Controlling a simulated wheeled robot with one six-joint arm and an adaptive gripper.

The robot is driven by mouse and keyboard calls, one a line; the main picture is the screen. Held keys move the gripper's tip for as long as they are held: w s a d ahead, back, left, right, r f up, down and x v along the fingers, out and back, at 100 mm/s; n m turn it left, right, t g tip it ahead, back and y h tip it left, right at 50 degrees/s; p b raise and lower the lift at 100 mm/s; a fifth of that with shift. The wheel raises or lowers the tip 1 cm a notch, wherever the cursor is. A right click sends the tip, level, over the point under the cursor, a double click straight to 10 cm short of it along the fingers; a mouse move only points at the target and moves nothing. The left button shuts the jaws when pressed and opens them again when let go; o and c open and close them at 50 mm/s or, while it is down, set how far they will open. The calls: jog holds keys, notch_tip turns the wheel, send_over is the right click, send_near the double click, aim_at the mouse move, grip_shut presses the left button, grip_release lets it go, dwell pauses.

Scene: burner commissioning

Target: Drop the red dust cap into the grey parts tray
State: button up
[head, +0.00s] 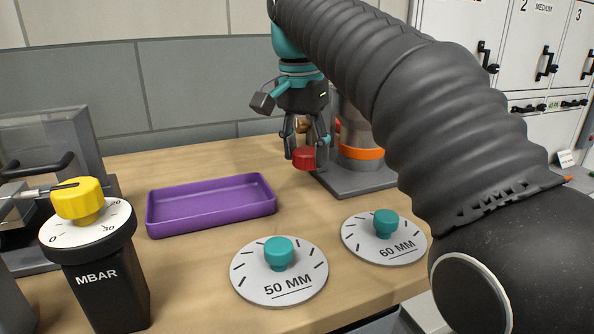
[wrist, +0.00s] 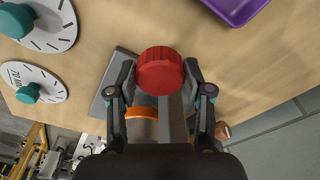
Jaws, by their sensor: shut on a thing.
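The red dust cap (head: 304,158) is a short round cap with a ribbed side. My gripper (head: 305,146) is shut on it and holds it above the wooden table, right of the tray. In the wrist view the cap (wrist: 159,72) sits between the two fingertips (wrist: 159,86). The only open tray in sight is purple, not grey: a shallow rectangular tray (head: 211,222) on the table, left of my gripper. Its inside looks empty. A corner of the purple tray (wrist: 238,12) shows at the top of the wrist view.
A steel cylinder with an orange band (head: 361,153) stands on a grey plate (head: 352,181) just right of my gripper. A black MBAR post (head: 110,295) with a yellow knob stands left.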

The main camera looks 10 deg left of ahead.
aim_at(302, 188)
jog(key=shift+w+a+f, duration=0.25)
jog(key=shift+w+f, duration=0.1)
jog(key=shift+w, duration=0.15)
jog(key=shift+w+a+f, duration=0.2)
jog(key=shift+w+f, duration=0.15)
jog(key=shift+w, duration=0.1)
jog(key=shift+f+b, duration=0.4)
jog(key=shift+f, duration=1.55)
jog(key=shift+f, duration=0.15)
jog(key=o, duration=1.4)
jog(key=shift+c, duration=0.2)
